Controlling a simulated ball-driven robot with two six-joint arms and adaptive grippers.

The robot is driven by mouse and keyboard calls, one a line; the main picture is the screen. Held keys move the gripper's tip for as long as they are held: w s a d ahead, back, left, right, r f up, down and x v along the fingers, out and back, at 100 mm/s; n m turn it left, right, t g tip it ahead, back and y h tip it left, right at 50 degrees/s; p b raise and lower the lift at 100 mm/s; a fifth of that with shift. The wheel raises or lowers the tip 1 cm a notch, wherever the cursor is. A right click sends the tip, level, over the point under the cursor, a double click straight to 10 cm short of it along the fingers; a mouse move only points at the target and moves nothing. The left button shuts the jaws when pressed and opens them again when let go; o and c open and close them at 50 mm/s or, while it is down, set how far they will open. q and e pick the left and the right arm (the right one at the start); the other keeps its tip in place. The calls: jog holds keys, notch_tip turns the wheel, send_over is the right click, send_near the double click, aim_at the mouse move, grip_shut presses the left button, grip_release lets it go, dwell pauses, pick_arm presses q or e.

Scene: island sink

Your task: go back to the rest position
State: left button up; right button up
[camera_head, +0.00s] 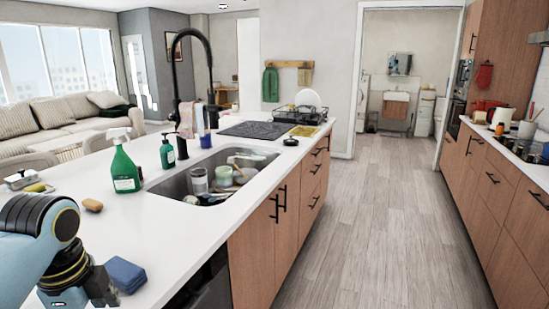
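My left arm (45,250) comes in at the lower left, over the near end of the white counter (140,222). Its dark end points down toward the bottom edge of the picture, and no fingertips show clearly. A blue sponge (125,274) lies on the counter just right of it; I cannot tell whether they touch. My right arm and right gripper are not in view.
The sink (183,184) holds several dishes. A green spray bottle (124,165), a soap bottle (167,152) and a black faucet (175,75) stand along it. A dish rack (300,112) is at the far end. The floor (375,210) on the right is clear.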

pick_arm(q)
jog(key=s+d+r+n+t, duration=0.1)
jog(key=s+r+n, duration=0.1)
jog(key=s+n, duration=0.65)
jog(key=s+d+r+n+t, duration=0.1)
jog(key=s+r+n+t, duration=0.1)
jog(key=s+n, duration=0.65)
notch_tip(320, 180, down, 35)
jog(key=s+a+m+g+b, duration=0.2)
jog(key=b, duration=0.8)
jog(key=s+f+b, duration=0.4)
jog(key=s+f, duration=0.5)
jog(key=f, duration=0.4)
jog(key=s+a+f+g+b, duration=0.1)
jog(key=s+f+b, duration=0.4)
jog(key=s+f, duration=0.5)
notch_tip(320, 180, down, 4)
jog(key=shift+s+a+n, duration=0.15)
jog(key=shift+s+n, duration=0.05)
jog(key=shift+n, duration=0.1)
jog(key=shift+s, duration=0.25)
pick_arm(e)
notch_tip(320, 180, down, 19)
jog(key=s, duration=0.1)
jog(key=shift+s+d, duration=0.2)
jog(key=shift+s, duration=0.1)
